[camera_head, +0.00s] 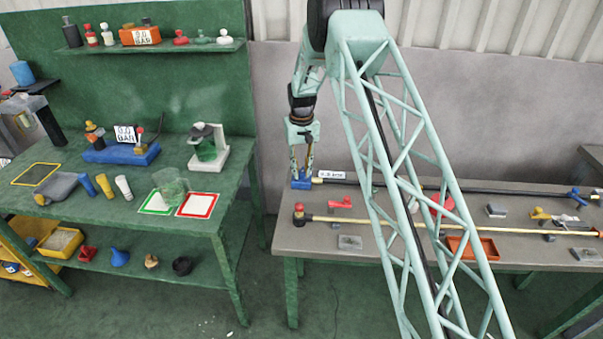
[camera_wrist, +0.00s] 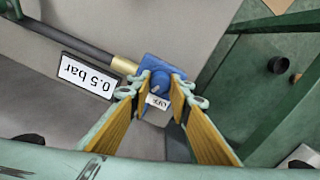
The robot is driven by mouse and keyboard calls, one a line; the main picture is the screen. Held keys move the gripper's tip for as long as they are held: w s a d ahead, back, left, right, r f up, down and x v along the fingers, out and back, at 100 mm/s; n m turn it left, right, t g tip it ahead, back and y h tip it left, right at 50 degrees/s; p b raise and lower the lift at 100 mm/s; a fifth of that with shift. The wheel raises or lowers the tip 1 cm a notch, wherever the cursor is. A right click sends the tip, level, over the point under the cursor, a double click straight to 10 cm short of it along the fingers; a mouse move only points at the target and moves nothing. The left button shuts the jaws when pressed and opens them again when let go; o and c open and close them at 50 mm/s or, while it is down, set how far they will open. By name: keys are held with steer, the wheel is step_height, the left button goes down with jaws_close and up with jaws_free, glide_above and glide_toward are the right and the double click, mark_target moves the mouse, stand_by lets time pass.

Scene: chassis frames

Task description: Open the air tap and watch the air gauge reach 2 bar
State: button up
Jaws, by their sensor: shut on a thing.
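The blue air tap (camera_head: 301,183) is at the left end of the black pipe on the grey table. In the wrist view the tap (camera_wrist: 149,66) has a round knob, a brass fitting beside it and a small white label, upside down, that seems to read OFF. My gripper (camera_head: 302,160) points down over the tap. In the wrist view my gripper (camera_wrist: 163,92) has its two yellow-padded fingers on either side of the tap's knob, shut on it. The white air gauge display (camera_wrist: 88,77) beside the pipe reads 0.5 bar; it also shows in the head view (camera_head: 331,174).
A second, yellowish rod (camera_head: 350,219) lies across the grey table (camera_head: 325,241). Near it are a red part (camera_head: 340,202) and an orange tray (camera_head: 472,248). The green bench (camera_head: 125,201) at left holds a blue device with a 0.0 BAR display (camera_head: 125,134).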

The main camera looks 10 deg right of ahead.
mark_target(302, 172)
steer(key=shift+m, duration=1.8)
steer(key=shift+b, duration=0.3)
steer(key=o, duration=0.8)
steer(key=shift+o, duration=0.2)
step_height(302, 172, up, 12)
